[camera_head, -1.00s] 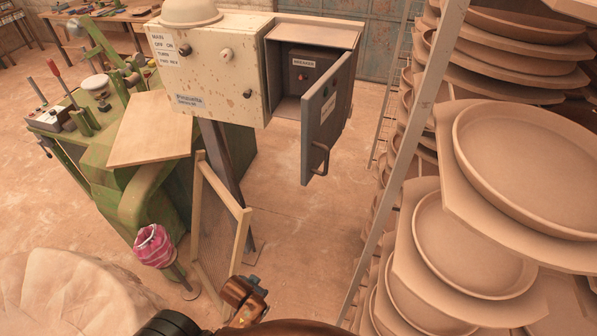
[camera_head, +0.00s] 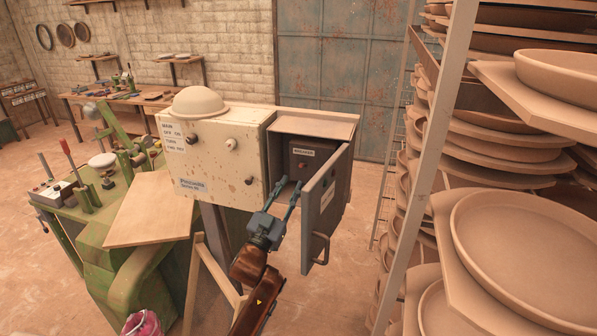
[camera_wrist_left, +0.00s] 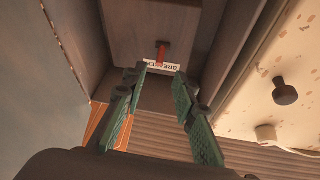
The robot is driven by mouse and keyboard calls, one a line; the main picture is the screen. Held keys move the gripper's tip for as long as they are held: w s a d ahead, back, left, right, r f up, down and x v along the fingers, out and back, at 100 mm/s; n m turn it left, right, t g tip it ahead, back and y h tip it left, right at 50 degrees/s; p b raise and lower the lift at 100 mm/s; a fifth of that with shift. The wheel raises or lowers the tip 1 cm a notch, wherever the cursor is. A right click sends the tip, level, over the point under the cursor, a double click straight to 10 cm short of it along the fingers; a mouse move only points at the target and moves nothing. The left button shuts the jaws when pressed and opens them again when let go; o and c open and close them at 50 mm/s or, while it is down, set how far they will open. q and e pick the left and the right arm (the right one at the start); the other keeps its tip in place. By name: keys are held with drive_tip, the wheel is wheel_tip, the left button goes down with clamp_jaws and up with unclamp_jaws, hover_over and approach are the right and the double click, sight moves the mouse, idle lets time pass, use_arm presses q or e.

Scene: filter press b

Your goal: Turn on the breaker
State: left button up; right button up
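The breaker is a dark box (camera_head: 312,160) with a "BREAKER" label and a small red switch (camera_head: 302,166), inside an open grey cabinet. The cabinet door (camera_head: 326,205) stands swung open on the right, its handle (camera_head: 321,247) at the lower edge. My left gripper (camera_head: 289,183) is open and empty at the cabinet opening, beside the door. In the left wrist view, the red switch (camera_wrist_left: 162,52) and the upside-down label (camera_wrist_left: 161,65) appear just beyond and between the parted fingertips (camera_wrist_left: 160,74); they look apart from the fingers. My right gripper is not in view.
A cream control box (camera_head: 215,160) with knobs adjoins the cabinet on the left, with a bowl (camera_head: 199,102) on top. A metal rack (camera_head: 436,150) of clay dishes stands close on the right. A green machine (camera_head: 105,215) is at left.

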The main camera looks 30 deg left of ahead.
sight(302, 165)
use_arm(q)
drive_tip(key=p+x, duration=0.1)
drive_tip(key=x, duration=0.6)
drive_tip(key=shift+w, duration=0.2)
drive_tip(key=shift+c, duration=0.6)
clamp_jaws()
